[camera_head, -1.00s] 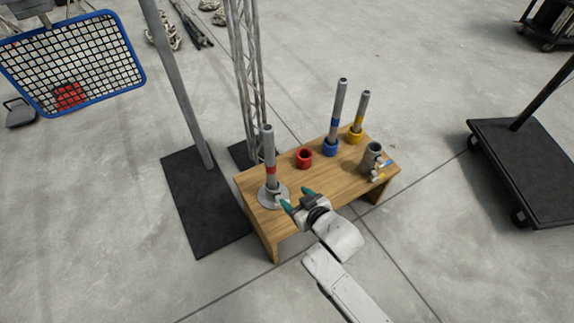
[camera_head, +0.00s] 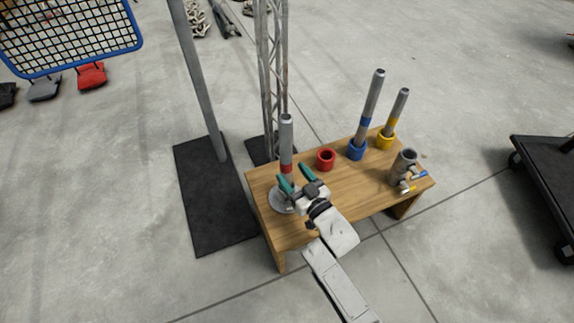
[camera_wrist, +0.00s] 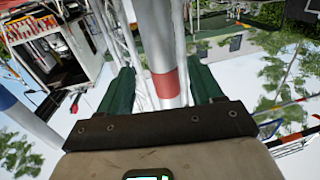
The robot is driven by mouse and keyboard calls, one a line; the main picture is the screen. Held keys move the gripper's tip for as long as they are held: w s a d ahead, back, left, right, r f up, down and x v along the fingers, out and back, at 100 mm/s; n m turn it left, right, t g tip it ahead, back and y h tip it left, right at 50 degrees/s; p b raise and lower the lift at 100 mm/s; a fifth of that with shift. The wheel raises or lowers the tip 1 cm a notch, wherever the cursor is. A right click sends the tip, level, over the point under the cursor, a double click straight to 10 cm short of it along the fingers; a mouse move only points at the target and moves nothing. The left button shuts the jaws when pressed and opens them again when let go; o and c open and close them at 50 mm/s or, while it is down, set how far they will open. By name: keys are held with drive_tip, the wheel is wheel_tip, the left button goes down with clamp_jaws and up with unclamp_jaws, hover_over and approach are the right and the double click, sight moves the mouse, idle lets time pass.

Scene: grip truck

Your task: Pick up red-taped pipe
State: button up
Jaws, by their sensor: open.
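The red-taped pipe (camera_head: 286,140) is a grey pipe with a red band, standing upright on a round grey base (camera_head: 283,203) at the left end of the wooden table. My gripper (camera_head: 295,178) is at the height of the red band, right by the pipe. In the wrist view the pipe (camera_wrist: 158,40) and its red tape stand between the two green fingers of my open gripper (camera_wrist: 162,90), with gaps visible beside it. The lower part of the pipe is partly hidden by my gripper in the head view.
The wooden table (camera_head: 335,200) also holds an empty red ring holder (camera_head: 326,159), a blue-taped pipe (camera_head: 372,98) in a blue holder, a yellow-taped pipe (camera_head: 398,110) in a yellow holder, and a grey cup (camera_head: 404,165). A lattice post (camera_head: 272,80) stands just behind the table.

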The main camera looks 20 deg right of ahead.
sight(282, 163)
drive_tip(key=shift+w+a+r+b, duration=0.1)
drive_tip(key=shift+w+a+b, duration=0.2)
drive_tip(key=shift+w, duration=0.6)
drive_tip(key=shift+w+a+r+b, duration=0.15)
drive_tip(key=shift+w+b, duration=0.25)
drive_tip(key=shift+w, duration=0.45)
drive_tip(key=shift+w+a+b, duration=0.2)
drive_tip(key=shift+w+b, duration=0.15)
drive_tip(key=shift+w, duration=0.55)
drive_tip(key=shift+r, duration=0.1)
clamp_jaws()
